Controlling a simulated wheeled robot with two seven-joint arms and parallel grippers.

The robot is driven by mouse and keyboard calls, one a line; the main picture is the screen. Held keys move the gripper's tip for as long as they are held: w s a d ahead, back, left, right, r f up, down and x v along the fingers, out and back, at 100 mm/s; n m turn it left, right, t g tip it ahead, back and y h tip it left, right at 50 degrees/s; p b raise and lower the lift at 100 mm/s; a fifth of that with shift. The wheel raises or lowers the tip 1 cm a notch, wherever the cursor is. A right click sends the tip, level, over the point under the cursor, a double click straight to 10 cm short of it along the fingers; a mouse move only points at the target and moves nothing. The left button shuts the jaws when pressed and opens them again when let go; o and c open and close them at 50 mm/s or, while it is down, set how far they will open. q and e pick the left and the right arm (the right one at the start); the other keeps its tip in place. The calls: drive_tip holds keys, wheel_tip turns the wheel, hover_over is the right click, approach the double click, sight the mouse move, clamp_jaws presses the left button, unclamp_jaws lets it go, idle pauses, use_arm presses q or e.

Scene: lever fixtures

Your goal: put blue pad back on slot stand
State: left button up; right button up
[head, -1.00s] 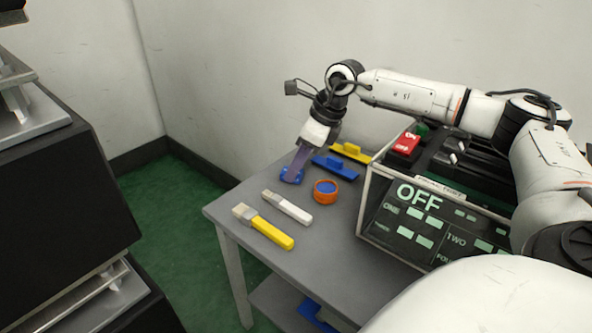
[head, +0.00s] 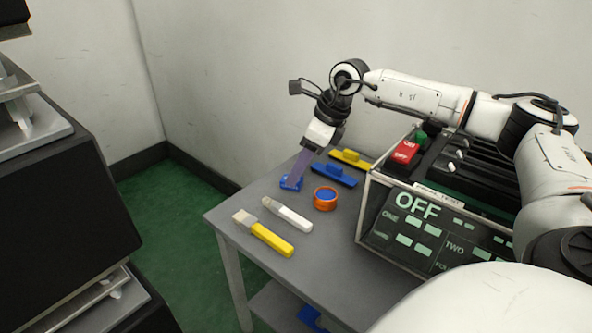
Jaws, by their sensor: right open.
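My right gripper (head: 292,182) points down at the far left part of the grey table, its tips at a small blue piece (head: 290,185). The gripper is open. The fingers partly cover this piece, so I cannot tell its full shape or whether they touch it. A long blue pad with a raised grip (head: 334,175) lies just right of the gripper, apart from it. I cannot clearly make out a slot stand. My left gripper is not in view.
An orange ring with a blue centre (head: 325,199), a white-handled brush (head: 288,214) and a yellow-handled brush (head: 264,234) lie on the table (head: 330,250). A yellow pad (head: 350,159) lies behind. A panel box marked OFF (head: 425,222) stands at right.

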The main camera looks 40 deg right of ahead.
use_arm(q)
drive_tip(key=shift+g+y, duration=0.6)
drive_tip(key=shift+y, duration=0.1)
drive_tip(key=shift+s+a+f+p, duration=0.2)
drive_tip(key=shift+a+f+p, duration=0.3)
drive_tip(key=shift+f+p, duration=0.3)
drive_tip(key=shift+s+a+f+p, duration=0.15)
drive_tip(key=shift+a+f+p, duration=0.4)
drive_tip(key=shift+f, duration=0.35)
use_arm(e)
drive_tip(key=v, duration=1)
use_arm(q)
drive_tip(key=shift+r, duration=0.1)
